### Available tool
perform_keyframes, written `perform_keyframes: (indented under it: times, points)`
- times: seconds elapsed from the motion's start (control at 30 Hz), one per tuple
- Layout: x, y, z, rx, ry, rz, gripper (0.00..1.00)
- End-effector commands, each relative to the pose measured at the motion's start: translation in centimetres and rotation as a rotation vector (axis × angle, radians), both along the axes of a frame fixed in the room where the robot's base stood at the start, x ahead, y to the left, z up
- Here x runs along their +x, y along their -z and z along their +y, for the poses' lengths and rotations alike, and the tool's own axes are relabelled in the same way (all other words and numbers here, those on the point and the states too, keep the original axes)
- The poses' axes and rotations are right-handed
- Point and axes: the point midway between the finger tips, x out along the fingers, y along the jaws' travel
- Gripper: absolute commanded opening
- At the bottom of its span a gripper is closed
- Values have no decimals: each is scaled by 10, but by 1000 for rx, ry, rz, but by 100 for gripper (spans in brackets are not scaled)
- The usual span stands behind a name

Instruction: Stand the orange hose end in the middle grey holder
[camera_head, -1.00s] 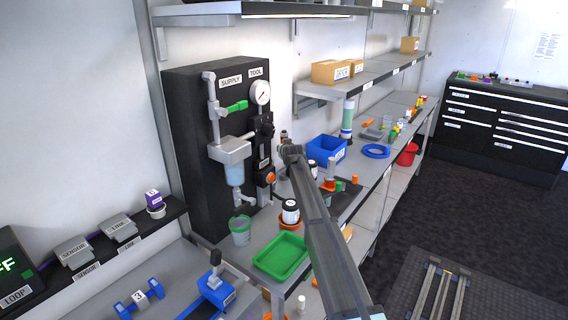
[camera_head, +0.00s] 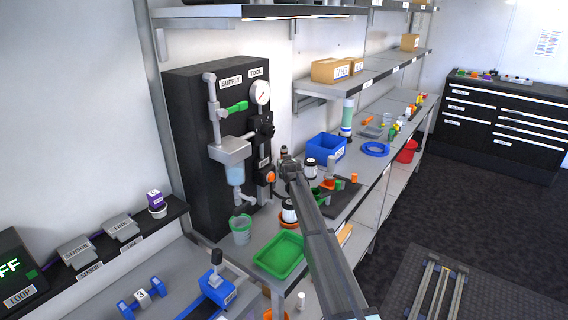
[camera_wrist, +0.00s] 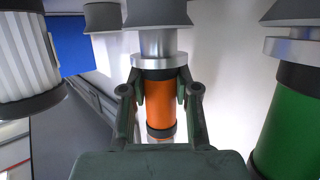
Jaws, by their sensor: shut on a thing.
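In the wrist view the orange hose end (camera_wrist: 160,105) is between the fingers of my gripper (camera_wrist: 162,95), which is shut on it. A silver collar (camera_wrist: 158,61) sits at its upper end in the picture, against a grey cylindrical part (camera_wrist: 158,13). I cannot tell whether that part is the middle holder or part of the hose. In the head view my gripper (camera_head: 289,166) is beside the black panel, and my arm hides what it holds. A green cylinder (camera_wrist: 290,135) with a like collar stands apart at the right in the wrist view.
A ribbed white cylinder (camera_wrist: 22,55) is close on the left in the wrist view. The black panel (camera_head: 190,145) with a gauge (camera_head: 261,93) stands behind. A green tray (camera_head: 280,254), a dark-capped jar (camera_head: 289,211) and a blue bin (camera_head: 326,147) are on the bench.

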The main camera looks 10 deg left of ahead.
Motion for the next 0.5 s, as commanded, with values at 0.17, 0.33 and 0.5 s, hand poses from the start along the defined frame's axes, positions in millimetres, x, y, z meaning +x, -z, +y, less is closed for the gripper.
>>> perform_keyframes:
  times: [0.17, 0.33, 0.5]
  points:
    - [0, 6, 0, 0, 0, 0, 0]
    - [0, 10, 0, 0, 0, 0, 0]
    - [0, 12, 0, 0, 0, 0, 0]
